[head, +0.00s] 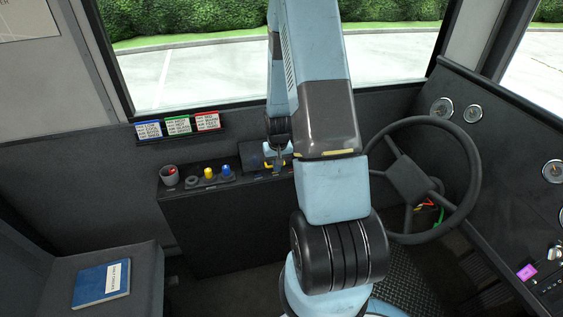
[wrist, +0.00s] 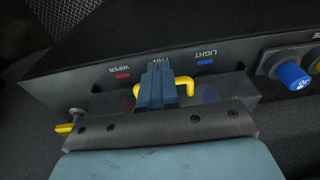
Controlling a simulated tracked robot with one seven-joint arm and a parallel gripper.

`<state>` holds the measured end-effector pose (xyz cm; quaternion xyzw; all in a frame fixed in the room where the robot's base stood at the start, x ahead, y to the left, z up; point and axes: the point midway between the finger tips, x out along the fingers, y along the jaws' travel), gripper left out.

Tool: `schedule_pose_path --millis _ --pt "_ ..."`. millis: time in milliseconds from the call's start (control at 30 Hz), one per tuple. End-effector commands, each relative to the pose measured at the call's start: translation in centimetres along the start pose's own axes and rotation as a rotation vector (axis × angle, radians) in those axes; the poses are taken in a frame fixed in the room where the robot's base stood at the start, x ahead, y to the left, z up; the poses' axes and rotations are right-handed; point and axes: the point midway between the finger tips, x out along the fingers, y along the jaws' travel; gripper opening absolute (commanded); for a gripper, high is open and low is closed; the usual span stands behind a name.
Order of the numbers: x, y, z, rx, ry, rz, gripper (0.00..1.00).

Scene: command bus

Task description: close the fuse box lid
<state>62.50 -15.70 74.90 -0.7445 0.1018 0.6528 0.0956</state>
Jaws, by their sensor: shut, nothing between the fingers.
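The fuse box (head: 250,153) is on the dark console in the head view, left of my arm and partly hidden by it. My gripper also shows in the head view (head: 279,160). The lid's angle is hard to tell.
The steering wheel (head: 408,180) is right of my arm. A blue book (head: 102,283) lies on the seat.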

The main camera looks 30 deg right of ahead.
Motion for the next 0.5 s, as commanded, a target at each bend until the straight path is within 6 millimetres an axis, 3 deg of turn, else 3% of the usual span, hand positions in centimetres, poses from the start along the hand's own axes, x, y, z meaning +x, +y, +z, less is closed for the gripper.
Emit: schedule_pose_path --millis 267,500 --pt "-0.1 0.0 0.0 0.0 0.0 0.0 0.0" --pt "-2.0 -0.1 0.7 -0.001 0.001 0.0 0.0"
